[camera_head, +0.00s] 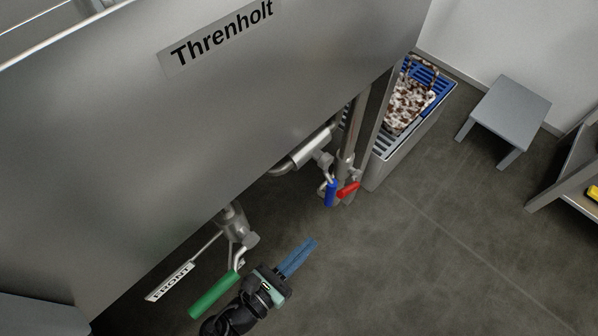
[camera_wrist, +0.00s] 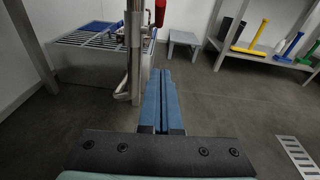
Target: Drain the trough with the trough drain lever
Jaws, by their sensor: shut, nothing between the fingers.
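The steel tank (camera_head: 200,130) marked Threnholt fills the upper left of the head view. Under it are three valve levers: a green one (camera_head: 214,295) at the lower left, and a blue one (camera_head: 331,192) and a red one (camera_head: 348,190) side by side on the pipework further right. No lever carries a readable drain label. My gripper (camera_head: 312,242) is shut and empty, its blue fingers pointing up and right. It appears just right of the green lever and below the blue and red ones, apart from them. The wrist view shows the red lever (camera_wrist: 160,12) above the shut fingers.
A grated floor bin (camera_head: 380,170) with a brown-and-white item (camera_head: 408,105) stands behind the pipes. A grey stool (camera_head: 512,105) and a shelf with tools (camera_wrist: 265,58) are at the right. The floor between is clear.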

